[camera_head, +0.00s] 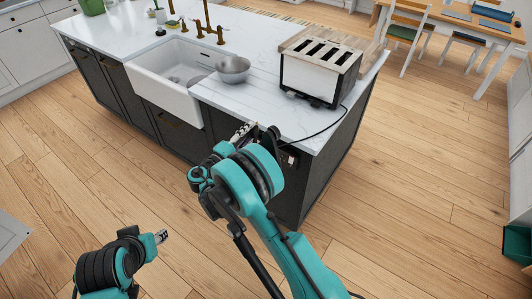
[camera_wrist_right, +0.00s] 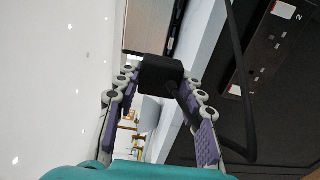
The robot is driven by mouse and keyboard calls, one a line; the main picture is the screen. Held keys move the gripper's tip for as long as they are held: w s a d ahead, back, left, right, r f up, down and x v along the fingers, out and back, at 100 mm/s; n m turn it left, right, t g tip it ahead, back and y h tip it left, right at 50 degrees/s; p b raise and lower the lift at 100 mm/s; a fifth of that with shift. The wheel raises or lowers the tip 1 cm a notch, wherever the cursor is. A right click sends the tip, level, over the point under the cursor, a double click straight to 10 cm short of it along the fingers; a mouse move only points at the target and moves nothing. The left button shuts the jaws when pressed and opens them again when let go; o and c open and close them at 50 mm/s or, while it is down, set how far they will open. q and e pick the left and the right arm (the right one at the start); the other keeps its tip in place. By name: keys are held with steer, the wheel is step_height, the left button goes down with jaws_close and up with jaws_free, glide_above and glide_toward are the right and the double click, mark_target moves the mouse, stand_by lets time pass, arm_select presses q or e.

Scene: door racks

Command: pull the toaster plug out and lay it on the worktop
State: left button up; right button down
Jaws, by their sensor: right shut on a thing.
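The white and black toaster (camera_head: 312,76) stands on the white worktop (camera_head: 270,112) near its right end. Its black cord (camera_head: 322,132) runs over the worktop edge. My right gripper (camera_head: 258,131) is at the worktop's front edge, left of the cord; my arm hides part of it. In the right wrist view, my right gripper (camera_wrist_right: 158,84) is shut on the black plug (camera_wrist_right: 160,72), between its fingertips. The plug looks apart from the black socket panel (camera_wrist_right: 268,45). My left gripper (camera_head: 161,236) is low over the floor, away from the island; its jaws are too small to judge.
A metal bowl (camera_head: 233,69) stands left of the toaster, beside the white sink (camera_head: 170,78). A wooden board (camera_head: 363,45) lies behind the toaster. Bare worktop shows in front of the toaster and bowl. Dark cabinet fronts (camera_head: 140,105) drop below the worktop.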

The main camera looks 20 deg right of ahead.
steer(key=w+a+b, duration=0.3)
steer(key=w+a, duration=0.8)
steer(key=w, duration=0.3)
steer(key=shift+w, duration=0.25)
stand_by(1.0)
steer(key=shift+a, duration=0.1)
steer(key=m+b, duration=0.3)
steer(key=m, duration=1.5)
steer(key=shift+b, duration=0.3)
